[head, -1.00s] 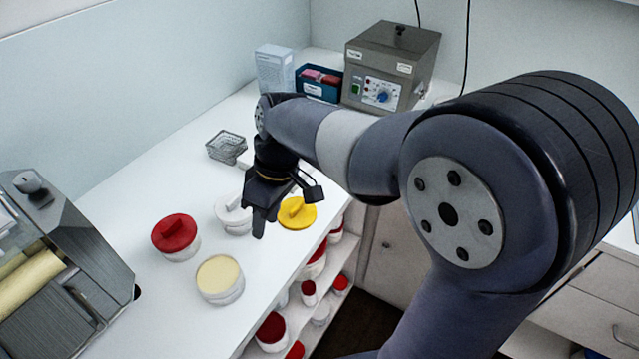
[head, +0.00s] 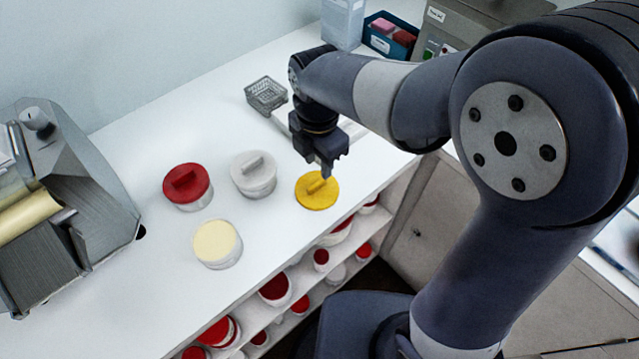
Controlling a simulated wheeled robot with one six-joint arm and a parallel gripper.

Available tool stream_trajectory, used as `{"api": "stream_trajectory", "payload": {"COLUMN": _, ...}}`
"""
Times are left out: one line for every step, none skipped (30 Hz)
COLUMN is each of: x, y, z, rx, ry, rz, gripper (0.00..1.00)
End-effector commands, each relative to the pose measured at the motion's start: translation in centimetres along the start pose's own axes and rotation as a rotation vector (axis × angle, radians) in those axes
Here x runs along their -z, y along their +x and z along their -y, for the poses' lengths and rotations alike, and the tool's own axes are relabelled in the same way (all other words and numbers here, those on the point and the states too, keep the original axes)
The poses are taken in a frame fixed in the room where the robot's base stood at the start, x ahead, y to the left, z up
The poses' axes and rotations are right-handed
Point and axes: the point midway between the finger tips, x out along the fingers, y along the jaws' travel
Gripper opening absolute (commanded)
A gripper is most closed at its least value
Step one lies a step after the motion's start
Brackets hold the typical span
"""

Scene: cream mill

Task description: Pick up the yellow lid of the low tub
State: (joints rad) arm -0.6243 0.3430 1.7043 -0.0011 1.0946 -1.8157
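The yellow lid (head: 312,202), a round disc with a raised bar handle, lies on the white bench near its front edge. My gripper (head: 326,173) points down right at the lid, its fingertips overlapping the handle's right end in the head view. I cannot tell whether they touch it. The fingers are seen nearly edge-on, so their opening is unclear. An uncovered tub with pale cream contents (head: 216,242) stands on the bench to the lower left of the lid.
A red-lidded tub (head: 187,187) and a white-lidded tub (head: 253,174) stand left of the yellow lid. A wire basket (head: 266,94) sits farther back. A roller machine (head: 65,215) is at the left. Shelves of tubs lie below the bench front.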

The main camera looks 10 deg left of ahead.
Motion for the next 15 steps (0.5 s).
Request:
{"api": "stream_trajectory", "payload": {"x": 0.0, "y": 0.6, "z": 0.1, "rx": 0.003, "ry": 0.001, "rz": -0.001, "gripper": 0.35}}
{"api": "stream_trajectory", "payload": {"x": 0.0, "y": 0.8, "z": 0.1, "rx": 0.003, "ry": 0.001, "rz": -0.001, "gripper": 0.35}}
{"api": "stream_trajectory", "payload": {"x": 0.0, "y": 1.0, "z": 0.1, "rx": 0.001, "ry": 0.001, "rz": -0.001, "gripper": 0.35}}
{"api": "stream_trajectory", "payload": {"x": 0.0, "y": 1.1, "z": 0.1, "rx": 0.001, "ry": 0.001, "rz": -0.001, "gripper": 0.35}}
{"api": "stream_trajectory", "payload": {"x": 0.1, "y": 1.3, "z": 0.1, "rx": 0.001, "ry": 0.001, "rz": -0.001, "gripper": 0.35}}
{"api": "stream_trajectory", "payload": {"x": 0.1, "y": 1.7, "z": 0.1, "rx": 0.003, "ry": 0.001, "rz": -0.001, "gripper": 0.35}}
{"api": "stream_trajectory", "payload": {"x": 0.2, "y": 2.0, "z": 0.1, "rx": 0.003, "ry": 0.001, "rz": -0.001, "gripper": 0.35}}
{"api": "stream_trajectory", "payload": {"x": 0.3, "y": 2.5, "z": 0.2, "rx": 0.005, "ry": 0.001, "rz": -0.002, "gripper": 0.35}}
{"api": "stream_trajectory", "payload": {"x": 0.4, "y": 3.1, "z": 0.2, "rx": 0.005, "ry": 0.000, "rz": -0.002, "gripper": 0.35}}
{"api": "stream_trajectory", "payload": {"x": 0.5, "y": 3.5, "z": 0.3, "rx": 0.006, "ry": 0.000, "rz": -0.002, "gripper": 0.35}}
{"api": "stream_trajectory", "payload": {"x": 0.6, "y": 4.0, "z": 0.3, "rx": 0.005, "ry": 0.000, "rz": -0.002, "gripper": 0.35}}
{"api": "stream_trajectory", "payload": {"x": 0.6, "y": 4.7, "z": 0.3, "rx": 0.004, "ry": 0.001, "rz": -0.002, "gripper": 0.35}}
{"api": "stream_trajectory", "payload": {"x": 0.6, "y": 5.1, "z": 0.3, "rx": 0.005, "ry": 0.001, "rz": -0.002, "gripper": 0.35}}
{"api": "stream_trajectory", "payload": {"x": 0.6, "y": 5.4, "z": 0.2, "rx": 0.004, "ry": 0.001, "rz": -0.002, "gripper": 0.35}}
{"api": "stream_trajectory", "payload": {"x": 0.6, "y": 5.8, "z": 0.2, "rx": 0.002, "ry": 0.002, "rz": -0.001, "gripper": 0.35}}
